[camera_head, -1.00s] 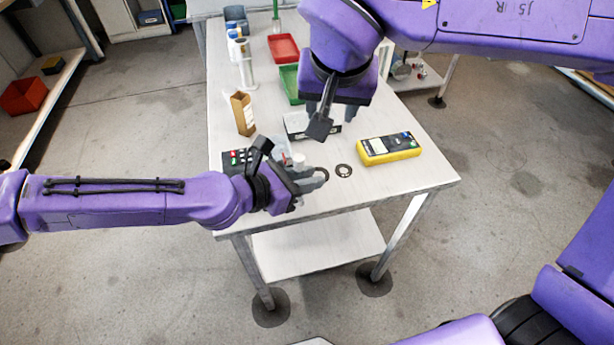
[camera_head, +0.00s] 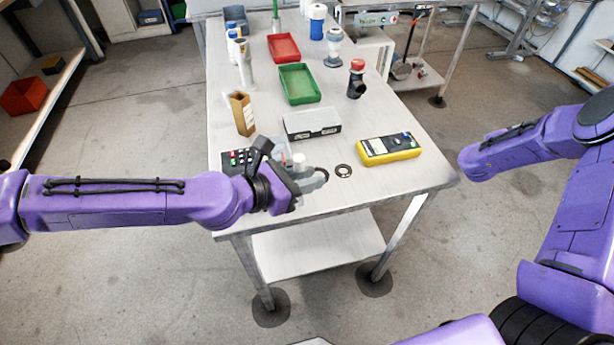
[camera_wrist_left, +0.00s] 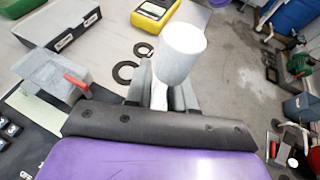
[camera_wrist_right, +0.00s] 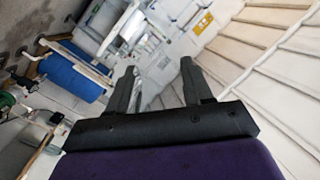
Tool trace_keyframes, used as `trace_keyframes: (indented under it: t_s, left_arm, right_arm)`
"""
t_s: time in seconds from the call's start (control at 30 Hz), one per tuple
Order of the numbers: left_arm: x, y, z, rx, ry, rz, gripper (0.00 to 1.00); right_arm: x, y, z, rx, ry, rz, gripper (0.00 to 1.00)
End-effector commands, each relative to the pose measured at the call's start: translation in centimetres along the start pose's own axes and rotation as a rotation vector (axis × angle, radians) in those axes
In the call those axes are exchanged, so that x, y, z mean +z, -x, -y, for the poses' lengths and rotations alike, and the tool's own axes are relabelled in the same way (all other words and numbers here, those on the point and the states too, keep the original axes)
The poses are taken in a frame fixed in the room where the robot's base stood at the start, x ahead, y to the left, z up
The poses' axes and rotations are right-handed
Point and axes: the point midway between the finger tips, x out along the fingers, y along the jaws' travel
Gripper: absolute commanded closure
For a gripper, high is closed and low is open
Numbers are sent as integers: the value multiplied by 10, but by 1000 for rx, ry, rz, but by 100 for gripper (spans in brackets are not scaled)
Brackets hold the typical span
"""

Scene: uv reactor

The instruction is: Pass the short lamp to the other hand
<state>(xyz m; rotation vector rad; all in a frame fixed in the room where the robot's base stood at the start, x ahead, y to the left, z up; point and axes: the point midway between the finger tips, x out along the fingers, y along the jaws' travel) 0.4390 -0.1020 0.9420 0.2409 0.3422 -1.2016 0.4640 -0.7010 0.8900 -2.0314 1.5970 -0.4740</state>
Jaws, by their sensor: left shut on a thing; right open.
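The short lamp (camera_wrist_left: 180,52) shows as a white, round-ended cylinder in the left wrist view, standing out of my left gripper (camera_wrist_left: 163,92). The fingers are shut around its narrow lower part, which they partly hide. In the head view my left gripper (camera_head: 314,182) is over the table's near edge, and only a small white part of the lamp (camera_head: 299,160) shows beside the fingers. My right gripper (camera_wrist_right: 157,88) is open and empty in the right wrist view, with its two fingers apart. In the head view my right arm is off the table's right side, and its fingers cannot be made out.
A yellow meter (camera_head: 388,149) and a dark ring (camera_head: 343,171) lie right of the left gripper. Behind stand a white-and-black box (camera_head: 311,123), a cardboard holder (camera_head: 242,113), a green tray (camera_head: 299,85) and a red-topped black fitting (camera_head: 356,79). A keypad (camera_head: 237,158) lies at left.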

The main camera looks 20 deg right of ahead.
Motion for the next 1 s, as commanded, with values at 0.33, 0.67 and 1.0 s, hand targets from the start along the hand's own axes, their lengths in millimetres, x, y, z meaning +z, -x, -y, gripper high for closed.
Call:
trace_keyframes:
  t_s: [0.33,0.67,1.0]
  left_arm:
    - [0,0,0,0,0,0,100]
    - [0,0,0,0,0,0,100]
    - [0,0,0,0,0,0,100]
  right_arm:
    - [-1,-8,-146,-176,841,134,50]
    - [107,128,-154,-246,853,502,50]
    - [159,331,-215,-258,939,975,50]
